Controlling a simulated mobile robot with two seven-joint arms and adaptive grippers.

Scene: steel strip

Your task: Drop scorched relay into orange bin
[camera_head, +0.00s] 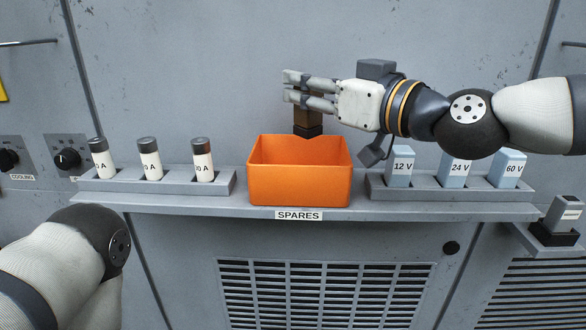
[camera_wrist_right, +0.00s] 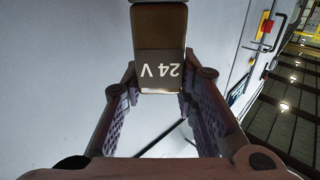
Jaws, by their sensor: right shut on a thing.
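The scorched relay (camera_head: 307,117) is a dark brown block with a blackened lower end. It hangs upright from my right gripper (camera_head: 291,87), above the back part of the orange bin (camera_head: 299,188). The gripper is shut on it, with the fingers lying level and pointing left. In the right wrist view the relay (camera_wrist_right: 159,25) shows brown with a dark "24 V" label, at the tips of the gripper fingers (camera_wrist_right: 158,88). The bin is open at the top, and its visible inside looks empty. My left gripper is out of view; only part of that arm shows at bottom left.
The bin sits on a grey shelf (camera_head: 400,207) labelled SPARES. Several white fuses (camera_head: 149,160) stand in a rack to its left. Pale blue relays marked 12 V (camera_head: 399,168), 24 V (camera_head: 454,171) and 60 V (camera_head: 507,169) stand in a rack to its right.

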